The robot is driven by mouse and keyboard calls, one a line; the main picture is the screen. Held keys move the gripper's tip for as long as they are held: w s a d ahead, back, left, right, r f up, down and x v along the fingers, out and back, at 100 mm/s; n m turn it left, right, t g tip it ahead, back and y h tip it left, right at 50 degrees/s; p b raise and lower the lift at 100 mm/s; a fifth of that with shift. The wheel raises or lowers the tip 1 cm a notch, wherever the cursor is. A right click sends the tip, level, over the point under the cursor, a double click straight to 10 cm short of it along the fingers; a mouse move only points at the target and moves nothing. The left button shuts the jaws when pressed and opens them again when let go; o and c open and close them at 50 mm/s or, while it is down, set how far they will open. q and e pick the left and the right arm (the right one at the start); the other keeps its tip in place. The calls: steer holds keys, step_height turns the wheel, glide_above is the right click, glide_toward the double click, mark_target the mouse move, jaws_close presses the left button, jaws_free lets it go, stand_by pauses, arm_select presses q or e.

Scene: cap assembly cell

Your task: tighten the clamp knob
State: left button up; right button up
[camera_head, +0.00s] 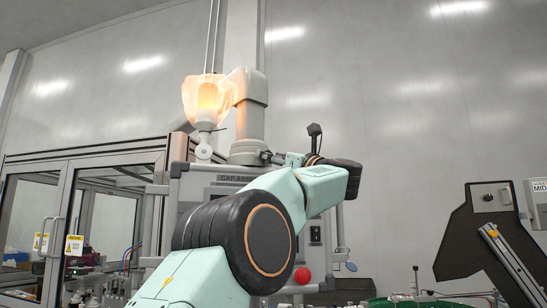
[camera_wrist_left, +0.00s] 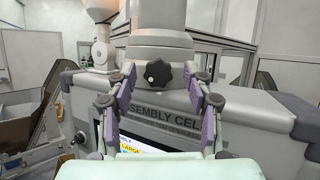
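The clamp knob (camera_wrist_left: 157,76) is black and lobed, with a small pale dot, on the front of a grey cylindrical collar (camera_wrist_left: 160,54) in the left wrist view. My left gripper (camera_wrist_left: 162,84) is open, one finger on each side of the knob, with visible gaps between the pads and the knob. How deep the fingertips reach is hard to judge. In the head view my left arm bends over to the left gripper (camera_head: 277,158), small and partly hidden beside the collar (camera_head: 249,150). My right gripper is in neither view.
The collar stands on a grey cabinet (camera_wrist_left: 250,105) labelled as an assembly cell, with a lit screen partly behind my gripper. A glowing hopper (camera_head: 206,100) hangs left of the collar. A glass-doored enclosure (camera_head: 105,215) stands left; a dark inclined machine (camera_head: 470,235) stands right.

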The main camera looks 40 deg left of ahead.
arm_select(q)
steer(key=shift+w+a+f, duration=0.15)
steer(key=shift+w+a, duration=0.05)
steer(key=shift+a, duration=0.05)
steer(key=c, duration=0.3)
steer(key=shift+s+d, duration=0.1)
steer(key=shift+s, duration=0.25)
steer(key=c, duration=0.3)
steer(key=shift+w, duration=0.15)
jaws_close()
steer(key=shift+s+r+m+t+h+b, duration=0.15)
steer(key=shift+m+t+b, duration=0.55)
steer(key=shift+m, duration=0.9)
steer(key=shift+s+r+m+t+h+b, duration=0.15)
steer(key=shift+m+t+b, duration=0.25)
steer(key=shift+m+t, duration=0.9)
steer(key=shift+m+g, duration=0.3)
steer(key=shift+o, duration=1.6)
jaws_free()
steer(key=o, duration=0.4)
steer(key=shift+w+d, duration=0.1)
steer(key=shift+d, duration=0.1)
